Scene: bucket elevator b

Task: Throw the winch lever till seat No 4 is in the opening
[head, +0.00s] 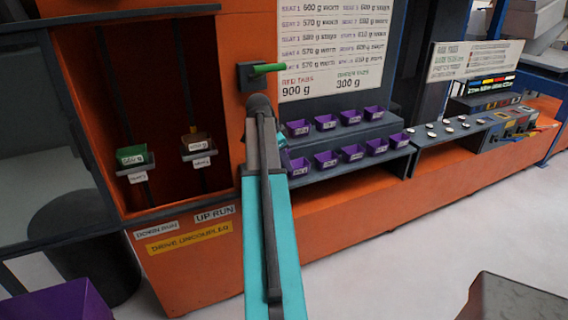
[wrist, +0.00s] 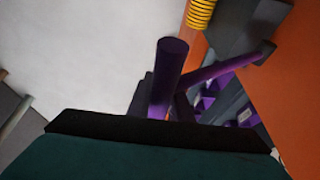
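The winch lever (head: 267,69) has a green handle, points right and is mounted on a dark block (head: 250,76) on the orange front. Left of it is the opening, with a green seat (head: 133,157) and a brown seat (head: 196,141) on dark vertical rails. Both carry white tags, too small to read surely, so I cannot tell which is No 4. My teal arm reaches up just below the lever; its end hides my gripper in the head view. The wrist view shows a dark teal body and purple rods; finger state is unclear.
Purple bins (head: 325,122) stand in two rows on a stepped shelf right of my arm. A weight chart (head: 333,45) hangs above them. A grey counter (head: 455,130) with small round pieces is farther right. A yellow coil (wrist: 200,14) shows in the wrist view.

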